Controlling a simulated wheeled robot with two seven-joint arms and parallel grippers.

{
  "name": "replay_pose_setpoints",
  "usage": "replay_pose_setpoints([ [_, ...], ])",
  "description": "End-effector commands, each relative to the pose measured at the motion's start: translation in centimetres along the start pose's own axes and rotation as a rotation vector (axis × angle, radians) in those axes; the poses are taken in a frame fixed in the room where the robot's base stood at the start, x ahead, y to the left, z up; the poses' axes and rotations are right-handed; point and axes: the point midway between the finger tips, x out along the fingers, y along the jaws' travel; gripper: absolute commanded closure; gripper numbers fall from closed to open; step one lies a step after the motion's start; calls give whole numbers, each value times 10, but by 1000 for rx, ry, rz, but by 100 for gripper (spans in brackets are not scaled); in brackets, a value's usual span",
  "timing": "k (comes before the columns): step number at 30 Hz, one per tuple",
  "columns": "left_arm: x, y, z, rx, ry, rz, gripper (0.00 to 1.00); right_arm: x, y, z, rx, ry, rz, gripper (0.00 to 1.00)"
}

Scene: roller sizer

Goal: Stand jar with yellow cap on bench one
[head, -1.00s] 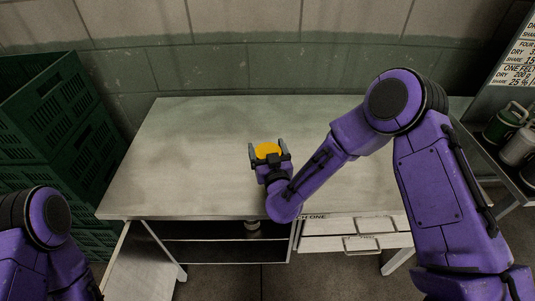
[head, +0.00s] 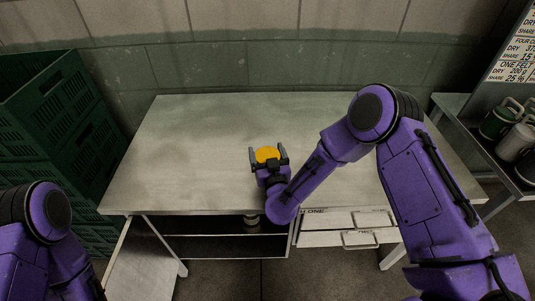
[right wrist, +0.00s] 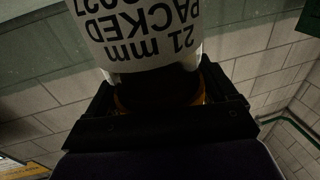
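The jar's yellow cap (head: 267,154) shows in the head view between the fingers of my right gripper (head: 268,158), over the front middle of the bench top. My right gripper is shut on the jar; the right wrist view shows the jar's white label (right wrist: 145,35), upside down in the picture, reading "21 mm PACKED", between the dark fingers (right wrist: 160,115). The jar's base is hidden in the head view, so I cannot tell whether it touches the bench. Bench one (head: 190,150) has a pale, bare top. My left gripper is out of view.
Green crates (head: 60,125) are stacked left of the bench. A side table with several canisters (head: 515,142) stands at the right. Below the bench top are an open shelf (head: 215,245) and drawers (head: 350,238). The bench top is clear around my right gripper.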

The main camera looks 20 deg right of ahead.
Motion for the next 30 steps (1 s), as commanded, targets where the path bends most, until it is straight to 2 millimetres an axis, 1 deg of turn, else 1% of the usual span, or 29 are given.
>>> replay_pose_setpoints([
  [1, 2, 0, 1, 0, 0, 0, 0, -7, 0, 14, -8, -28, -7, 0],
  [7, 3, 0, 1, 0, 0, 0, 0, -8, -1, 15, -10, -31, -9, 0],
  [10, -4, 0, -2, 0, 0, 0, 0, -8, 0, 7, -10, -32, -8, 0],
  [12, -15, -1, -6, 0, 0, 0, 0, -7, 1, -6, -9, -31, -5, 0],
  [13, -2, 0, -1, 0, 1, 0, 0, -16, -1, 5, -11, -32, -11, 0],
  [14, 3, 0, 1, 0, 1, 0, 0, -24, -1, 7, -12, -31, -12, 0],
  [18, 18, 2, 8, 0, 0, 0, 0, -62, 0, 5, -12, -25, -10, 0],
  [22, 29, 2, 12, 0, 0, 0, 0, -94, 0, 2, -11, -21, -8, 0],
  [24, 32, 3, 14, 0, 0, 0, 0, -107, 0, 0, -10, -19, -7, 0],
  [27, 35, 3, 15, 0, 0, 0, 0, -119, 1, -3, -8, -18, -4, 0],
  [30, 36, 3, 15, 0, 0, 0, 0, -124, 1, -5, -7, -18, -2, 0],
])
